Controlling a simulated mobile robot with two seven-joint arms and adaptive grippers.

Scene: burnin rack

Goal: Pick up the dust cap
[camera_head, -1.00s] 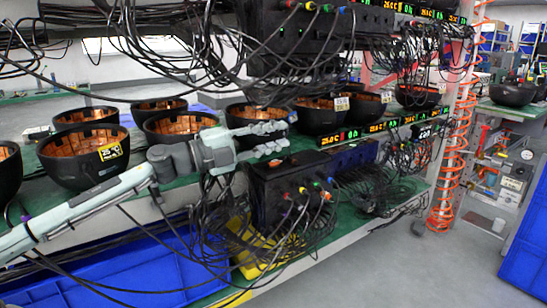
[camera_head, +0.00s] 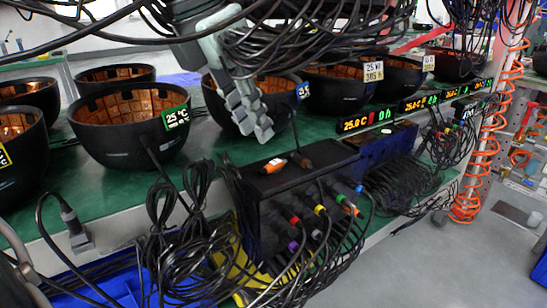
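My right gripper is not in view.
Black bowls with copper-coloured insides, such as the one labelled 25 °C (camera_head: 130,150), line the green shelf (camera_head: 200,150). Cables hang overhead and in front of the box (camera_head: 190,235). Coloured plugs fill the box's front. Lit displays (camera_head: 367,121) stand to the right.

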